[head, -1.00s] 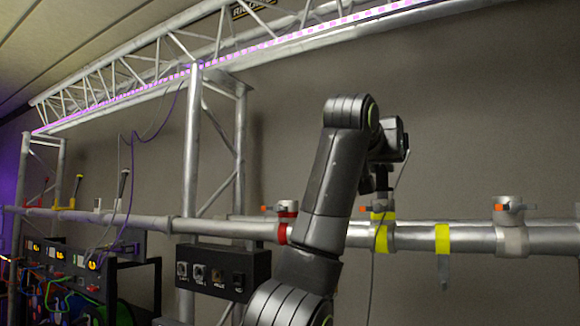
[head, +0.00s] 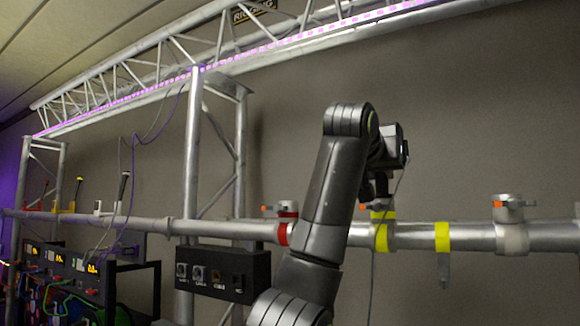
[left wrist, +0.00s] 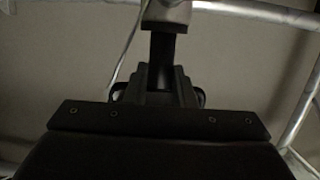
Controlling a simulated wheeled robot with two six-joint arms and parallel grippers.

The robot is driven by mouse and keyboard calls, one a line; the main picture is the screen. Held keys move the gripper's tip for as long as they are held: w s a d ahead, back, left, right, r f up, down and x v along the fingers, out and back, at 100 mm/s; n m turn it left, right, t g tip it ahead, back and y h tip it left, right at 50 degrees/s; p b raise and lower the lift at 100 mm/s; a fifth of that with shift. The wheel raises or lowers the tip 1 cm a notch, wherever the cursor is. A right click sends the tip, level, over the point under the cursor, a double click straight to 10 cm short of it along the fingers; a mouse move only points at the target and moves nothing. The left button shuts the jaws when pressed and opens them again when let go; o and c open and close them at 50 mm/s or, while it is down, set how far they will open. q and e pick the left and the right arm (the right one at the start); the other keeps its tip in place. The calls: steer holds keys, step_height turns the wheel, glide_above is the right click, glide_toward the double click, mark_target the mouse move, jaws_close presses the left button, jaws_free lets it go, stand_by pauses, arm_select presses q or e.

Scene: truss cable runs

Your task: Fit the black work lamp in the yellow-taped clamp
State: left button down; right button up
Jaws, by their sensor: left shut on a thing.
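My left gripper (head: 376,188) is just above the yellow-taped clamp (head: 381,214) on the long pipe in the head view. It is shut on the black work lamp, whose dark stem (left wrist: 162,62) shows beyond the fingers in the left wrist view. The stem's far end meets a pale metal part (left wrist: 166,12), apparently the clamp. I cannot tell whether it is seated inside. The lamp's body is mostly hidden by my gripper and wrist. A thin grey cable hangs from this area past the pipe. My right gripper is not in view.
The silver pipe (head: 466,237) runs across the picture. A red-taped clamp (head: 286,210) is to the left, a plain clamp (head: 508,208) to the right. A second yellow band (head: 442,237) and a black socket box (head: 222,272) are nearby. Truss uprights stand at the left.

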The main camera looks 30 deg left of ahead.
arm_select(q)
steer(key=c, duration=1.1)
jaws_free()
steer(key=shift+c, duration=0.2)
steer(key=shift+f, duration=0.2)
steer(key=shift+s+r+b, duration=0.1)
steer(key=shift+s+b, duration=0.35)
steer(key=b+v, duration=0.7)
steer(key=v, duration=0.9)
steer(key=shift+s+r, duration=0.25)
steer(key=shift+s, duration=0.05)
